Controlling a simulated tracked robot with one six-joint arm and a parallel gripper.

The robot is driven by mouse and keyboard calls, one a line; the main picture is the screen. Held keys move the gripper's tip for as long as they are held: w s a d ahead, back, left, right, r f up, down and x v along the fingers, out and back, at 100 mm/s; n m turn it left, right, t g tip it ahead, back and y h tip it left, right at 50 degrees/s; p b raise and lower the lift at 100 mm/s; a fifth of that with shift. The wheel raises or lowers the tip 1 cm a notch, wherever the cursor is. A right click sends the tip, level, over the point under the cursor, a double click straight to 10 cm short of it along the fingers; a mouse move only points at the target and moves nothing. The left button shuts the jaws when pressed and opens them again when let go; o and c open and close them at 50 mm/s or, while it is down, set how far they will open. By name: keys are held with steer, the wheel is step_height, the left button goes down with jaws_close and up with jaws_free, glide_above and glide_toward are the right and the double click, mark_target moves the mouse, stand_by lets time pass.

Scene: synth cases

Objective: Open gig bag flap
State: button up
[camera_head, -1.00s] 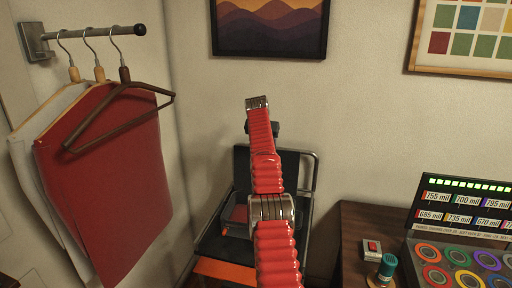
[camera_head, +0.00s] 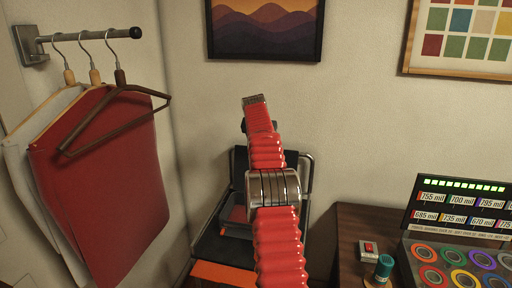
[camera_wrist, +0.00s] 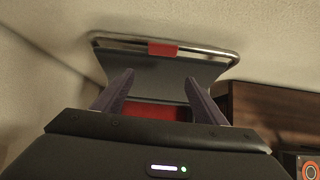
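I cannot pick out a gig bag or its flap for certain. A dark chair (camera_head: 238,170) with a metal tube frame stands against the wall, partly behind my red arm. A red surface (camera_wrist: 160,112) shows low between the fingers.
A wooden desk (camera_head: 350,225) stands at right with a button box (camera_head: 369,249), a teal-capped bottle (camera_head: 384,268) and a lit panel (camera_head: 460,200). Hangers and red cloth (camera_head: 100,190) hang at left.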

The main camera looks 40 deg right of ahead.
step_height(320, 180, down, 4)
steer(key=w+d+r+v, duration=0.1)
steer(key=v, duration=1.6)
steer(key=shift+d+r, duration=0.25)
steer(key=shift+d, duration=0.05)
steer(key=shift+m, duration=0.3)
stand_by(0.5)
